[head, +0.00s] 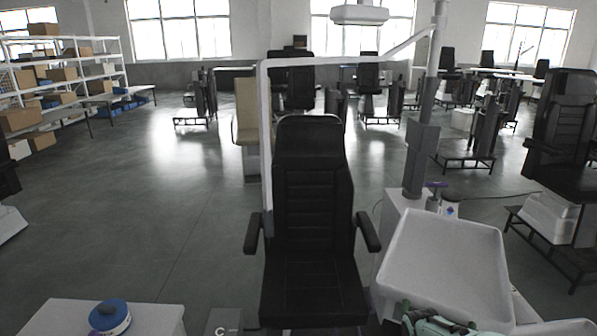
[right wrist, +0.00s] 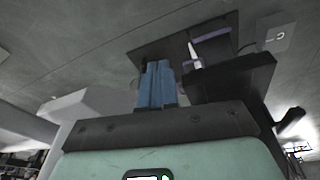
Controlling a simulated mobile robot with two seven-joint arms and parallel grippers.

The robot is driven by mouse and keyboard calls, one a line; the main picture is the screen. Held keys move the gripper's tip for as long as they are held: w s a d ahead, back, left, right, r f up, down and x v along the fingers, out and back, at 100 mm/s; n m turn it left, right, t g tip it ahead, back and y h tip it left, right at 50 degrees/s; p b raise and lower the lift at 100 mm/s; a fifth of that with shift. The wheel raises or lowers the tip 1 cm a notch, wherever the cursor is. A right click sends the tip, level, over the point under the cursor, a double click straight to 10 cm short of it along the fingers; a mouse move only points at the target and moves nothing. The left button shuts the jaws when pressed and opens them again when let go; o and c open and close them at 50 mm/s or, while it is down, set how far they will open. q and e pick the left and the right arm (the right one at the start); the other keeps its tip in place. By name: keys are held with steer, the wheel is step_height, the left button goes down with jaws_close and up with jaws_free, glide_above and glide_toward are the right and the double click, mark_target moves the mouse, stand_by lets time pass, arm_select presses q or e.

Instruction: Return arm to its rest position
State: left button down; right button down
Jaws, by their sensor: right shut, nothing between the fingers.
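My right gripper shows in the right wrist view (right wrist: 157,85), with its blue fingers together and nothing between them. Behind them are a dark bracket and my mint-green wrist. In the head view, a green part of my right arm (head: 440,323) shows at the bottom edge, just below the white tray (head: 450,262); the fingers cannot be made out there. My left arm and left gripper are not in view.
A black chair (head: 312,215) with armrests stands in the middle. A white table (head: 55,318) at bottom left holds a blue and white round object (head: 109,318). Open floor (head: 130,220) lies left of the chair.

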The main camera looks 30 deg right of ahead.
steer(key=w+a+f+n+y, duration=0.3)
steer(key=a+f+y, duration=0.1)
steer(key=a+f, duration=1.5)
steer(key=s+a+f+n+g+y, duration=0.1)
steer(key=s+a+f+g, duration=0.1)
steer(key=s+a+f, duration=0.9)
steer(key=a+f, duration=0.1)
steer(key=a, duration=0.2)
steer(key=shift+s+n+y, duration=0.3)
steer(key=shift+s+n, duration=0.05)
steer(key=shift+n, duration=0.05)
steer(key=shift+s+d+f, duration=0.1)
